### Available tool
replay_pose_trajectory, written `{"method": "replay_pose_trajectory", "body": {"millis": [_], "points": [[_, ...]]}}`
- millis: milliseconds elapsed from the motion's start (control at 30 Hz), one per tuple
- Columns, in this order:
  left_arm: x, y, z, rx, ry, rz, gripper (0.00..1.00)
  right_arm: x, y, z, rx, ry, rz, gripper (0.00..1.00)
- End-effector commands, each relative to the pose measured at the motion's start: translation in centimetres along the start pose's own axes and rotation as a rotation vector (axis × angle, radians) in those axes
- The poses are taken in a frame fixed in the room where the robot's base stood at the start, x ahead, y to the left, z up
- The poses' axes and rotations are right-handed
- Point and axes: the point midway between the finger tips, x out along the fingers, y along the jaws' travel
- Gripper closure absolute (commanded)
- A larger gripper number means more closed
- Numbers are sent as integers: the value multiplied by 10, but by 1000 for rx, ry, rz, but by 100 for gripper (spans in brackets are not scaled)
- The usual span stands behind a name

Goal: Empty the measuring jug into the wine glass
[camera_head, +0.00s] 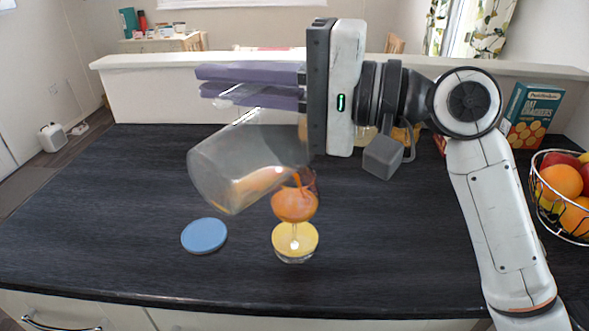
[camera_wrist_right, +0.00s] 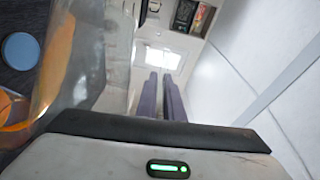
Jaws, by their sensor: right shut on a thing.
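My right gripper (camera_head: 252,84) is shut on the clear measuring jug (camera_head: 225,165) and holds it in the air, strongly tilted. Its purple fingers also show in the right wrist view (camera_wrist_right: 162,97). Orange liquid lies along the jug's lower side, and the jug also fills the left of the wrist view (camera_wrist_right: 95,60). The wine glass (camera_head: 294,204) stands upright below the jug's right end, with orange liquid in its bowl. An orange streak shows at the glass's top, between jug and glass. The glass's foot is over a yellow round coaster (camera_head: 308,240). My left gripper is out of view.
A blue round coaster (camera_head: 204,235) lies on the dark counter (camera_head: 110,215), left of the glass. A wire fruit basket (camera_head: 566,228) and an oat biscuit box (camera_head: 531,112) stand at the right. The counter's left side is clear.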

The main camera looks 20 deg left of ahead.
Motion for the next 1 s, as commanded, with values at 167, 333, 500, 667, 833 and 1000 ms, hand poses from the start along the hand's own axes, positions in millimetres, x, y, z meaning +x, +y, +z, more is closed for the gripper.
{"method": "replay_pose_trajectory", "body": {"millis": [167, 333, 500, 667, 833, 1000], "points": [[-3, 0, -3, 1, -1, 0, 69, -1, -3, -3, 20, 1, -11, 100], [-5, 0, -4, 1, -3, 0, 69, -2, -4, -6, 39, 1, -18, 100], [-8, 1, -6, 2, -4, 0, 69, -3, -4, -8, 59, 2, -26, 100], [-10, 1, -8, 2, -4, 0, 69, -4, -5, -11, 76, 2, -33, 100], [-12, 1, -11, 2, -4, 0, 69, -6, -6, -14, 96, 2, -42, 100], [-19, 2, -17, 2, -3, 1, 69, -8, -9, -21, 145, 5, -61, 100]]}}
